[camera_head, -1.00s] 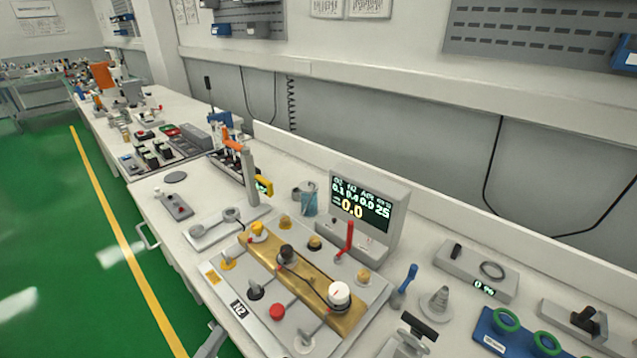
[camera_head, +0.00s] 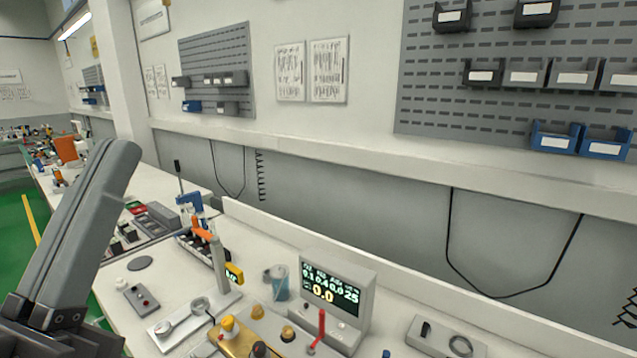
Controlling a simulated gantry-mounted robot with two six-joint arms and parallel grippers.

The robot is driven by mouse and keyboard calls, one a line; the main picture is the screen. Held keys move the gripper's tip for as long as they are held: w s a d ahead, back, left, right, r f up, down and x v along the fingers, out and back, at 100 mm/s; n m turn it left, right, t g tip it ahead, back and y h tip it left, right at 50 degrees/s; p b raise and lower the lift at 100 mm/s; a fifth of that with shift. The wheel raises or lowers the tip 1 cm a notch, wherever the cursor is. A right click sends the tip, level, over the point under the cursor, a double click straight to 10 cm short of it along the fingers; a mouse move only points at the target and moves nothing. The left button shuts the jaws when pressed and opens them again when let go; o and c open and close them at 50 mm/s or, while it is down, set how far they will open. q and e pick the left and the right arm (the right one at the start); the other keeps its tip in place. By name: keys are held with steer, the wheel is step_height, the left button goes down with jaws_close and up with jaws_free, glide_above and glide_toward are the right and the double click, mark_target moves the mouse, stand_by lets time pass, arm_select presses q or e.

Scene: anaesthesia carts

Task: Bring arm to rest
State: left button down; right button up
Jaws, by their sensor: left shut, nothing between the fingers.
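My left gripper (camera_head: 118,160) stands large and close at the left of the head view, its grey fingers pointing up and slightly right. The fingers are together with nothing between them. It hides part of the bench behind it and touches nothing that I can see. My right gripper is not in view.
The white bench holds a monitor (camera_head: 338,300) with a lit screen, a gold panel (camera_head: 238,343) with knobs, a blue-grey cup (camera_head: 278,284) and a stand with an orange clamp (camera_head: 213,240). A pegboard (camera_head: 500,75) with bins hangs on the wall. Free air lies above the bench.

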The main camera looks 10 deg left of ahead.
arm_select(q)
step_height(320, 180, up, 38)
steer(key=n+p, duration=0.1)
steer(key=p, duration=3.7)
steer(key=shift+w, duration=0.15)
steer(key=shift+a+f, duration=0.1)
